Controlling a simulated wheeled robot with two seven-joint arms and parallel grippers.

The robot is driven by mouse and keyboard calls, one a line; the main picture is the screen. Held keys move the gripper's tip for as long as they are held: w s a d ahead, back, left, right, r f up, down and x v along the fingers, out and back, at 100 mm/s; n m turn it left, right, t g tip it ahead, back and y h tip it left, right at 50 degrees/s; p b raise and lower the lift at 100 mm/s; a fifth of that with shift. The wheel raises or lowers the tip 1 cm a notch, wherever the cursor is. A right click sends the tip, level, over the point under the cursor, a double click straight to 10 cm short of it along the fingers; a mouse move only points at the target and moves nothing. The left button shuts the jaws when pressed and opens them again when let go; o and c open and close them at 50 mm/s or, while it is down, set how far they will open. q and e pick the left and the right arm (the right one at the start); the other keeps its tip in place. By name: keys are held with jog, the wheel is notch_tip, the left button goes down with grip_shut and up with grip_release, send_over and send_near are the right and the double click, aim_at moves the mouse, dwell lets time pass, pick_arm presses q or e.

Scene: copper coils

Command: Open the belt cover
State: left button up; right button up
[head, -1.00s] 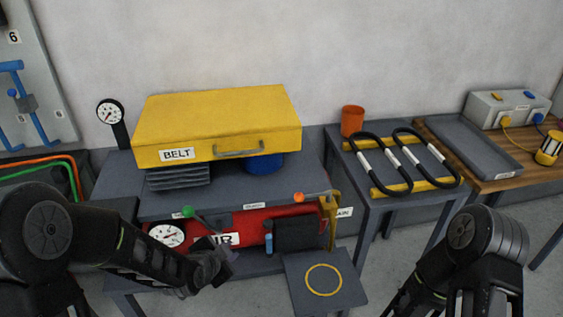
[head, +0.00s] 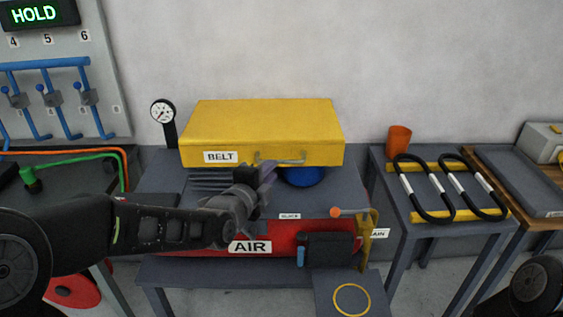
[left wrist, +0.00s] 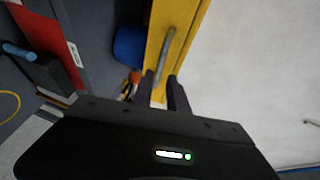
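The yellow belt cover (head: 262,128), with a "BELT" label, is down over the bench machine. Its grey bar handle (head: 290,161) is on the front face. My left gripper (head: 266,174) is just in front of and below the handle's left end. In the left wrist view my left gripper's fingers (left wrist: 163,82) are apart, with the yellow cover (left wrist: 186,22) showing between them. The handle (left wrist: 167,48) lies just past the fingertips; I cannot tell whether they touch it. My right gripper is out of view.
Below the cover are a blue round part (head: 303,177) and a red "AIR" tank (head: 285,240). A gauge (head: 163,112) stands left of the cover.

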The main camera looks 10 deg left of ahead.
aim_at(280, 162)
pick_arm(q)
jog(key=x, duration=0.7)
jog(key=shift+w+f+p, duration=0.1)
jog(key=shift+w+p, duration=0.1)
jog(key=shift+p, duration=0.1)
jog(key=shift+c, duration=0.5)
grip_shut()
dwell(0.6)
